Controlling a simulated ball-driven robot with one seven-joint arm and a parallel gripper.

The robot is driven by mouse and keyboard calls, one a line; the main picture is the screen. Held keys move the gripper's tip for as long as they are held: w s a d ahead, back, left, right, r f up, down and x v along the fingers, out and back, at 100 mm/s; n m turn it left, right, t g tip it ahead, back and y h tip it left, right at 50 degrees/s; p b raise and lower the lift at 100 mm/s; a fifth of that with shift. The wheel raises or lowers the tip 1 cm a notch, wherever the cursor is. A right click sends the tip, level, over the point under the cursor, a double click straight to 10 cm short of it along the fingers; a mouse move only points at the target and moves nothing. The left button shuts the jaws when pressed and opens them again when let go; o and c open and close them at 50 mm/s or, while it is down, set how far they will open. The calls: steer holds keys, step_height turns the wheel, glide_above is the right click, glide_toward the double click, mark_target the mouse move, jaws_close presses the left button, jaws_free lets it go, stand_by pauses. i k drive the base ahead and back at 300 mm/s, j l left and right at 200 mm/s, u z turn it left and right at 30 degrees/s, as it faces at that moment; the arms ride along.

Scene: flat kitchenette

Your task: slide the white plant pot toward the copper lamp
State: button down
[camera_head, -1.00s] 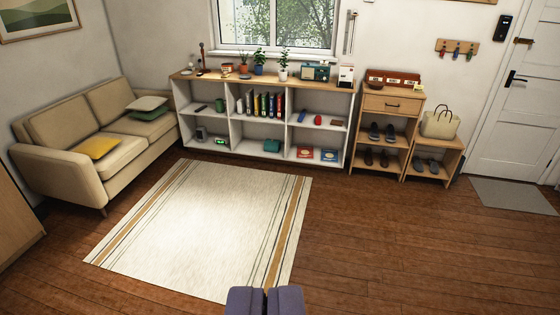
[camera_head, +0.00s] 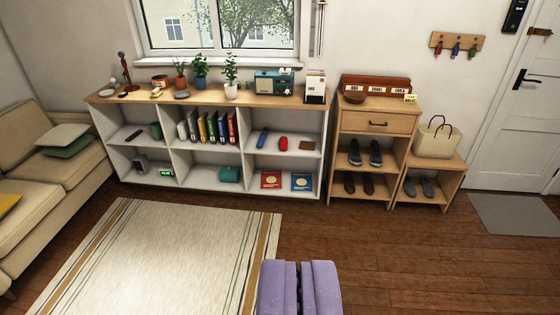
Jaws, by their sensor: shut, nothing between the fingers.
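The white plant pot (camera_head: 231,91) with a green plant stands on the wooden top of the low shelf unit, below the window. A slim reddish-brown stand, probably the copper lamp (camera_head: 127,73), is near the left end of the same top. Several small items lie between the two. My gripper (camera_head: 298,265) shows as purple fingers at the bottom of the picture, shut and empty. It appears over the floor by the rug's right edge, well in front of the shelf and apart from the pot.
A terracotta pot (camera_head: 180,83) and a blue pot (camera_head: 200,82) stand left of the white pot; a teal radio (camera_head: 274,84) stands to its right. A rug (camera_head: 150,255) lies before the shelf unit (camera_head: 238,165). A sofa (camera_head: 45,170) is at left. Wood floor at right is clear.

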mark_target(230, 89)
steer(key=i, duration=2.4)
steer(key=i+l+u, duration=0.1)
steer(key=i+u, duration=0.25)
steer(key=i+l+u, duration=0.2)
steer(key=i+u, duration=0.15)
steer(key=i, duration=0.25)
steer(key=i+l+u, duration=0.9)
steer(key=l+u, duration=0.15)
steer(key=i+l+u, duration=0.2)
steer(key=l+u, duration=0.15)
steer(key=l, duration=0.1)
